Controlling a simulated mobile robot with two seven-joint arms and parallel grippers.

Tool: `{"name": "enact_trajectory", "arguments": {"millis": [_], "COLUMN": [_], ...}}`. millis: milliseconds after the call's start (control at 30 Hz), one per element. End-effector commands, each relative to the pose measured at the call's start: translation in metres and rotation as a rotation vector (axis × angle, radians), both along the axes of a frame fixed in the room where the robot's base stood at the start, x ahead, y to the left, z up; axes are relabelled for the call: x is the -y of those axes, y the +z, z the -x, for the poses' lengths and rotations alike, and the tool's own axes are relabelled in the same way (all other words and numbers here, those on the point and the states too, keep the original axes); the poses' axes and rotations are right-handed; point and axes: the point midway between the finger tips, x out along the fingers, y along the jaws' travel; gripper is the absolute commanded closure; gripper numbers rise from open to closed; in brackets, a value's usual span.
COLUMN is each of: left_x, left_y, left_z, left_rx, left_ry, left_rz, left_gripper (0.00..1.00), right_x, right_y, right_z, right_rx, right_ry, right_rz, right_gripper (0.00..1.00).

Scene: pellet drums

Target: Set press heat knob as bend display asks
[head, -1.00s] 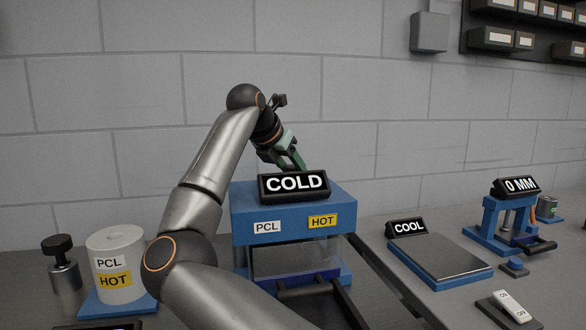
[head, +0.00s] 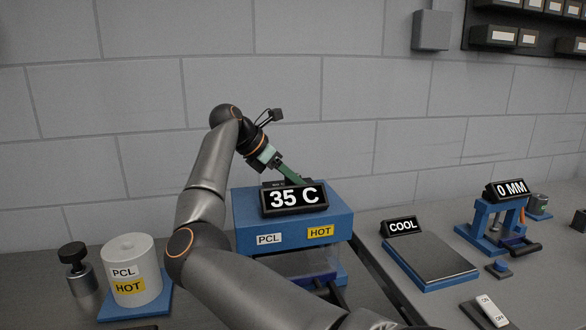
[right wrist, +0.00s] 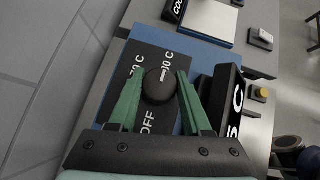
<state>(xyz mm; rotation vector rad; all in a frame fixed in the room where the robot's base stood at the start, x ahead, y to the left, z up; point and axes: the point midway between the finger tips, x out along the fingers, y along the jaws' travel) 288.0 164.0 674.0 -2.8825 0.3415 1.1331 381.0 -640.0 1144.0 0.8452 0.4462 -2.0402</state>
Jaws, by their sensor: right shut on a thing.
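The blue press (head: 245,222) stands at the middle of the head view, with PCL and HOT labels on its front. A display (head: 295,199) on top of it reads "35 C". In the right wrist view, the black round heat knob (right wrist: 159,86) sits on a dark dial plate marked OFF and with temperatures, some digits hidden. Its white mark points to the upper part of the dial. My right gripper (right wrist: 160,82) is shut on the knob, a green finger on each side. In the head view the knob is hidden behind the display. My left gripper is not in view.
A white PCL HOT drum (head: 131,262) and a black-capped metal piece (head: 78,270) stand left. At right are a flat plate (head: 432,258) with a COOL display (head: 402,226), a small blue device with a "0 MM" display (head: 511,189), and a white switch (head: 492,311).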

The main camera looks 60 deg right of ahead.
Motion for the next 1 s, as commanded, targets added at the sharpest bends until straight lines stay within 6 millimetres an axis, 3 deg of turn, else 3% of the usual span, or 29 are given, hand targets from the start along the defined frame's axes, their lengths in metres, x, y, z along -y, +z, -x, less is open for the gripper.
{"name": "enact_trajectory", "arguments": {"millis": [467,500,767,1000], "left_x": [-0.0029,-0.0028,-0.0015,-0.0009], "left_y": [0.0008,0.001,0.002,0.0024], "left_z": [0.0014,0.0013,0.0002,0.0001], "left_rx": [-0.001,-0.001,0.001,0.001], "left_ry": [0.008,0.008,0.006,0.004], "left_rz": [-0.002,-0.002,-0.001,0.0], "left_gripper": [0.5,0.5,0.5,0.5], "right_x": [0.0005,0.0005,0.0003,-0.0001], "right_y": [0.0015,0.0015,0.0008,0.0007], "right_z": [0.0,0.0,0.0,-0.0003], "right_rx": [0.002,0.002,0.001,0.001], "right_ry": [-0.023,-0.023,-0.021,-0.021], "right_rz": [0.005,0.005,0.003,0.002], "right_gripper": [1.0,0.5,0.21,0.21]}}
